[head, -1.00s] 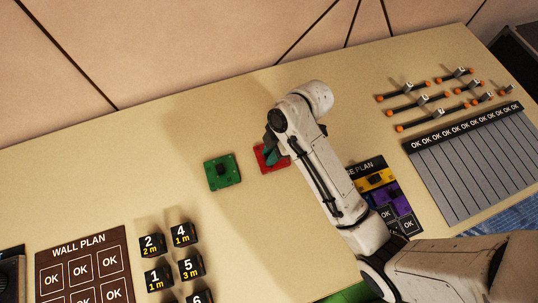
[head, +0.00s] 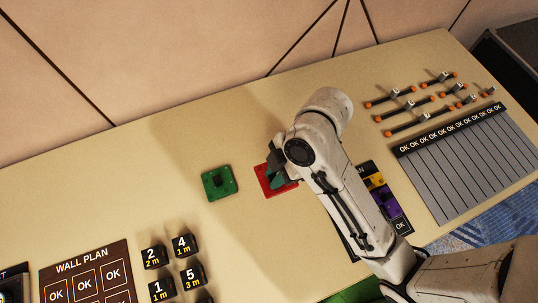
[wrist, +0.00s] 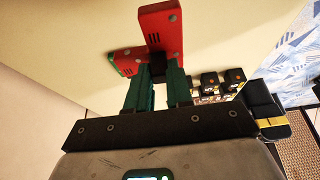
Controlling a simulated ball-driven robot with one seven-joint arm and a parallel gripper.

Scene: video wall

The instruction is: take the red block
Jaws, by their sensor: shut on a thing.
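The red block (head: 262,180) is on the right of the green block (head: 219,183) in the head view, partly hidden by my gripper. My gripper (head: 277,176) has teal fingers and is shut on the red block. In the wrist view, the red block (wrist: 160,32) shows beyond the fingertips of my gripper (wrist: 158,72). A second red surface with a green edge shows to its left; I cannot tell what it belongs to. Whether the red block is clear of the table is unclear.
The number blocks (head: 152,256) and the wall plan board (head: 84,284) are at the lower left. A plan board with yellow and purple blocks (head: 388,203) is partly behind my arm. Connector rods (head: 420,120) and a grey panel (head: 470,160) are at the right.

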